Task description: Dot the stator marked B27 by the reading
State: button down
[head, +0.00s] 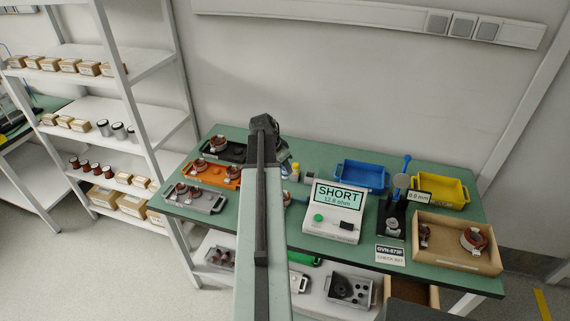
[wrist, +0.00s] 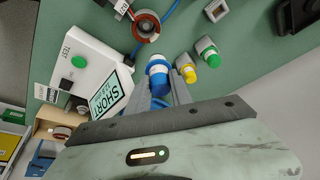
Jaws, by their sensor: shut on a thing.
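Black (head: 238,156), orange (head: 228,183) and grey (head: 213,208) trays with stators stand at left.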

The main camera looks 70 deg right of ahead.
aim_at(284, 178)
jog(key=shift+w+f+b, duration=0.1)
jog(key=shift+f+b, duration=2.25)
jog(key=shift+f, duration=0.1)
jog(key=shift+f+b, duration=0.65)
jog(key=shift+b, duration=0.05)
jog(key=shift+a+r, duration=0.1)
notch_tip(284, 178, up, 6)
jog(key=p, duration=0.6)
notch_tip(284, 178, up, 7)
jog(key=p, duration=0.7)
notch_tip(284, 178, down, 3)
jog(key=b, duration=0.2)
jog(key=shift+b, duration=0.35)
jog(key=shift+r, duration=0.1)
